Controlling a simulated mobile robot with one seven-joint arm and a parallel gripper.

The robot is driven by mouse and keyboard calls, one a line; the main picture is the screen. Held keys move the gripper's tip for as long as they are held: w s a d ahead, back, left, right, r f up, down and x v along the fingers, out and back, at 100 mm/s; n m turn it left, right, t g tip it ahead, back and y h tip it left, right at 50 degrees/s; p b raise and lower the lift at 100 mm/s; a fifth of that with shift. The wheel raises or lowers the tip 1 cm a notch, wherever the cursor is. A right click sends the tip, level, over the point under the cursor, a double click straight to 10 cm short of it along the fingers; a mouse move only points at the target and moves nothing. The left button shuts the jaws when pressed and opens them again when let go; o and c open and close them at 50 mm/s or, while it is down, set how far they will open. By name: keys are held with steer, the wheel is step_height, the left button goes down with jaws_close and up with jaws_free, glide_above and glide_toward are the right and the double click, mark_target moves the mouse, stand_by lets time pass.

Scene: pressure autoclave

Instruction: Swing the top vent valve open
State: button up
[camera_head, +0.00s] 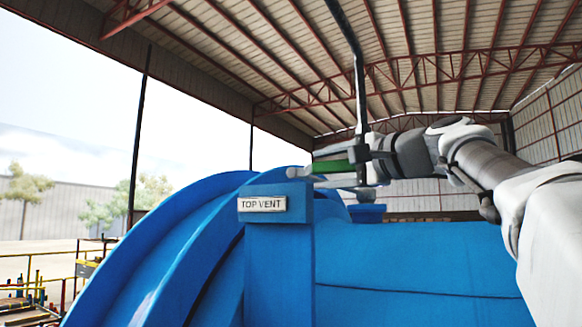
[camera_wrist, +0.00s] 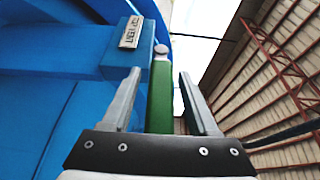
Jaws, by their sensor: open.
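The top vent valve's green handle (camera_head: 330,167) shows in the head view between the fingers of my gripper (camera_head: 317,168), above the blue vessel. In the wrist view, the green handle (camera_wrist: 160,100) runs lengthwise between the two fingers of my gripper (camera_wrist: 160,74), with a pale round knob at its far end. The fingers are open, with a visible gap on the right side; the left finger is close to the handle, and I cannot tell whether it touches. The "TOP VENT" plate (camera_head: 262,204) is on a blue block just left of and below the gripper. The valve body is mostly hidden.
The large blue autoclave (camera_head: 420,255) fills the lower view, with its curved rim (camera_head: 150,245) at left. A dark pole (camera_head: 358,70) rises behind or beside my gripper; its depth is unclear. Yellow railings (camera_head: 35,285) stand far left. Air above the vessel is mostly free.

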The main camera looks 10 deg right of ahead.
jaws_close()
stand_by(1.4)
